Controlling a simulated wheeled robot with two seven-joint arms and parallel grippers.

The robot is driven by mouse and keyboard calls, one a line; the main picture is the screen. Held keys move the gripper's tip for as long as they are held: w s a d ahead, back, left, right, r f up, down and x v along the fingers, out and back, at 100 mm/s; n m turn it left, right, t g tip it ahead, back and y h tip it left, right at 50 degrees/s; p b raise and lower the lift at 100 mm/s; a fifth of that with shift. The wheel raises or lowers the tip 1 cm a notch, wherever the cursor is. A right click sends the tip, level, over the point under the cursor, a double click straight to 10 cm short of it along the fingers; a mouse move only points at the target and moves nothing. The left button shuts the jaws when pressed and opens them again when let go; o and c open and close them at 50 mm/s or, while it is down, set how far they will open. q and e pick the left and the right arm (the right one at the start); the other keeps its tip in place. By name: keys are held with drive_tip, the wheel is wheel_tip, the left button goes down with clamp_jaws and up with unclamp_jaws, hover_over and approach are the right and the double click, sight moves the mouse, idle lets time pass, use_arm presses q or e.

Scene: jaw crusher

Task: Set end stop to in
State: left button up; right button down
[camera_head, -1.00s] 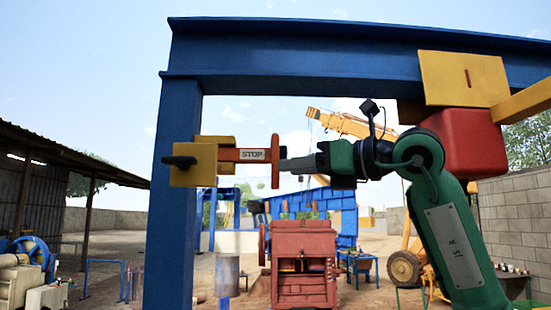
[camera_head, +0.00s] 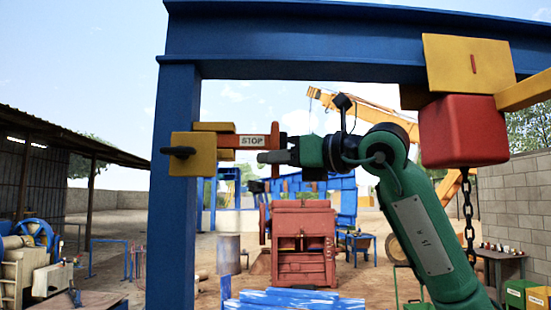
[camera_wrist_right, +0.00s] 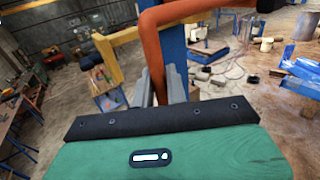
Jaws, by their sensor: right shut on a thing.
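The end stop (camera_head: 226,141) is a red bar with a white STOP label. It runs through a yellow block (camera_head: 184,154) on the blue post and ends in a red cross handle (camera_head: 275,143). A black knob (camera_head: 178,151) sits on the yellow block. My right gripper (camera_head: 262,157) reaches in from the right, its grey fingers across the lower part of the handle. In the right wrist view, the orange-red handle (camera_wrist_right: 152,45) passes between the grey fingers (camera_wrist_right: 160,88), which are shut on it. My left gripper is not in view.
A blue beam (camera_head: 330,50) spans overhead on the blue post (camera_head: 175,230). A red block (camera_head: 464,131) with a hanging chain (camera_head: 468,215) is right of my arm.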

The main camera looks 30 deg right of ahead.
drive_tip(key=shift+a, duration=0.1)
drive_tip(key=w+a, duration=0.3)
drive_tip(key=a, duration=0.4)
drive_tip(key=shift+w+b, duration=0.25)
drive_tip(key=shift+b, duration=0.15)
drive_tip(key=c, duration=1.5)
unclamp_jaws()
drive_tip(key=shift+c, duration=0.2)
drive_tip(key=shift+o, duration=0.2)
drive_tip(key=shift+a, duration=0.1)
